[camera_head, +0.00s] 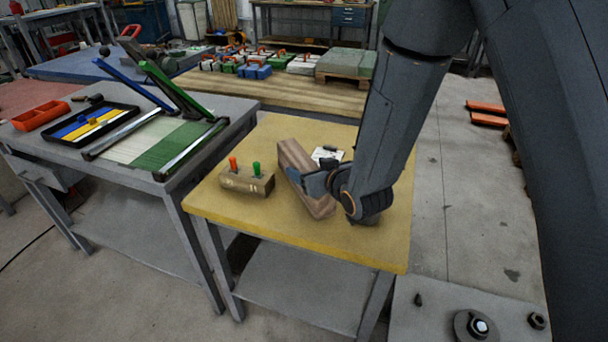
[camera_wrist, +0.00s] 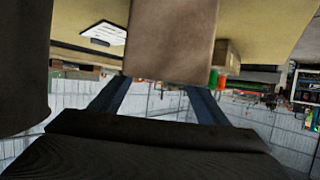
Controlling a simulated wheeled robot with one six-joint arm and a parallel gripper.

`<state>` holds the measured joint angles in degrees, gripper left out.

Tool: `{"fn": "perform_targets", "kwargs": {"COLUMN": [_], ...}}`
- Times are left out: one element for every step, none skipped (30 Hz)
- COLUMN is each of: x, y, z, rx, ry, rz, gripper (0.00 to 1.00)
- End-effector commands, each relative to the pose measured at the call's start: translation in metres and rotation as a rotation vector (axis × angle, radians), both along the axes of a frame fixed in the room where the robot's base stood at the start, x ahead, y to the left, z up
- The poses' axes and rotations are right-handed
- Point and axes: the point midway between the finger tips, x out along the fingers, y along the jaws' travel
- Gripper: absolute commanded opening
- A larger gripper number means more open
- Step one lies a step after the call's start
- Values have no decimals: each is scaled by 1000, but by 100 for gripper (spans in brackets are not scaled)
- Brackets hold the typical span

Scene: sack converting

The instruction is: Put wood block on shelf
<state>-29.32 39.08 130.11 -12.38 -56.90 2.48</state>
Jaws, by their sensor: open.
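A long brown wood block (camera_head: 297,165) lies slantwise on the yellow-topped table (camera_head: 235,222). My gripper (camera_head: 306,181) is low over the table at the block's right side, its fingers at the block's middle. In the wrist view the block (camera_wrist: 171,40) fills the top centre, between the two dark fingers of my gripper (camera_wrist: 157,92). The jaws are open; whether a finger touches the block I cannot tell. My wrist hides part of the tabletop behind it. A grey lower shelf (camera_head: 300,292) runs under the yellow table.
A smaller wooden block with orange and green pegs (camera_head: 246,181) stands left of the long block. A white card (camera_head: 327,154) lies behind it. A grey bench (camera_head: 225,104) with trays adjoins at left. The table's front strip is clear.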

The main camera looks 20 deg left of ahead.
Motion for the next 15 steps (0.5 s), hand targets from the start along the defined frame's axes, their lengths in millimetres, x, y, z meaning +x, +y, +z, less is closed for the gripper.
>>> {"fn": "perform_targets", "kwargs": {"x": [5, 9, 13, 16, 19, 23, 25, 27, 29, 30, 31, 32, 32, 32, 32], "y": [4, 6, 9, 11, 13, 16, 18, 20, 21, 22, 23, 24, 24, 24, 24], "z": [-1, -2, -3, -4, -6, -8, -10, -11, -12, -13, -14, -14, -14, -14, -14], "rx": [-1, 0, 0, 0, 1, 0, 0, 0, 0, 0, 0, 0, 0, 0, 0], "ry": [1, 0, 0, 0, -1, 0, 0, 0, 0, 0, 0, 0, 0, 0, 0], "rz": [0, 0, 0, 0, 0, 1, 0, 0, 0, 0, 0, 0, 0, 0, 0], "gripper": [69, 69, 69, 69, 69, 69, 69, 69, 69, 69, 69, 69, 69, 69, 69]}}
